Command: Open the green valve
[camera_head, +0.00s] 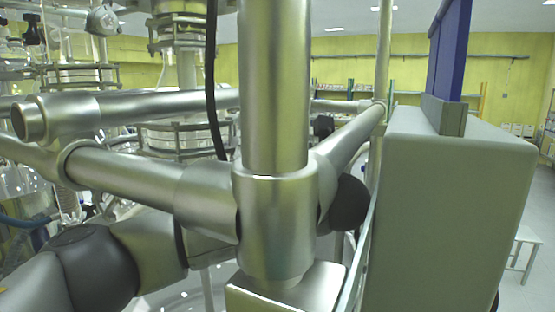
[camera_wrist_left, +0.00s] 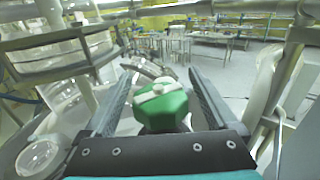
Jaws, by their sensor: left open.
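The green valve (camera_wrist_left: 164,110) shows in the left wrist view as a green faceted knob with a pale bar across its top. It sits between the two dark fingers of my left gripper (camera_wrist_left: 160,74). The fingers are open, one on each side of the knob. Whether either finger touches it, I cannot tell. In the head view the valve and my left gripper are hidden behind the metal pipes; only part of my left arm shows at the lower left. My right gripper is in neither view.
A thick metal pipe frame (camera_head: 275,215) fills the middle of the head view, close to my left arm. A large grey-green box (camera_head: 435,215) stands at the right. Glass vessels (camera_wrist_left: 60,55) are left of the gripper in the wrist view. Tables (camera_wrist_left: 215,40) stand far behind.

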